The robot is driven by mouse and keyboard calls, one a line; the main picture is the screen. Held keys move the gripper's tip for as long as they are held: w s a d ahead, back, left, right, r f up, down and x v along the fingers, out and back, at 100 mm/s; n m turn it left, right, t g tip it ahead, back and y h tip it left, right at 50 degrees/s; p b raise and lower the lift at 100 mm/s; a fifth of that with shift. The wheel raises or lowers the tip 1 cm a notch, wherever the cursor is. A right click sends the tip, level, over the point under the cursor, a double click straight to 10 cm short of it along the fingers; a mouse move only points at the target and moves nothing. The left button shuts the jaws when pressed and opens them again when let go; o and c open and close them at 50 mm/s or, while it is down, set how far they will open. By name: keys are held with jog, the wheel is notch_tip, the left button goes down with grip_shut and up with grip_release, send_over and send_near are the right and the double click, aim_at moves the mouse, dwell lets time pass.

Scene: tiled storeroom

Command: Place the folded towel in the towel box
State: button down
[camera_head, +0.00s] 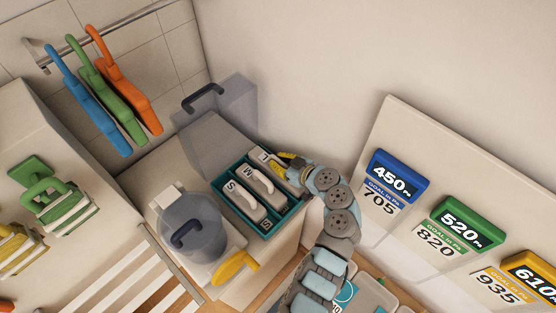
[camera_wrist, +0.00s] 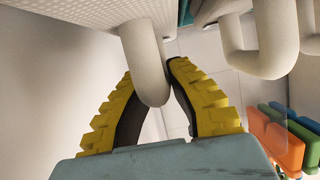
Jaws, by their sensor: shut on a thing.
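The teal towel box (camera_head: 279,222) stands on the counter, with lettered slots. White towels with loop handles, such as this one (camera_head: 244,201), stand in it. My gripper (camera_head: 287,163) is at its far right end, by the back slot. In the wrist view, my gripper (camera_wrist: 153,82) is shut on the pale loop handle of a white, textured folded towel (camera_wrist: 75,18). The head view mostly hides this towel behind my gripper, so I cannot tell how deep it sits in the slot. Other pale handles (camera_wrist: 275,45) show beside it.
A clear bin with a dark handle (camera_head: 190,240) and a yellow-handled thing (camera_head: 235,267) stand left of the box. A grey translucent container (camera_head: 220,115) is behind. Blue, green and orange things (camera_head: 120,115) hang from a rail. A sign board (camera_head: 400,125) is right.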

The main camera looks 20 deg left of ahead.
jog(key=shift+f, duration=0.2)
jog(key=c, duration=1.2)
grip_release()
jog(key=shift+d+r, duration=0.1)
jog(key=shift+r, duration=0.1)
jog(key=b+v, duration=0.1)
jog(key=v, duration=1)
jog(key=shift+s+d+r, duration=0.15)
jog(key=shift+d+r, duration=0.05)
jog(key=shift+d, duration=0.15)
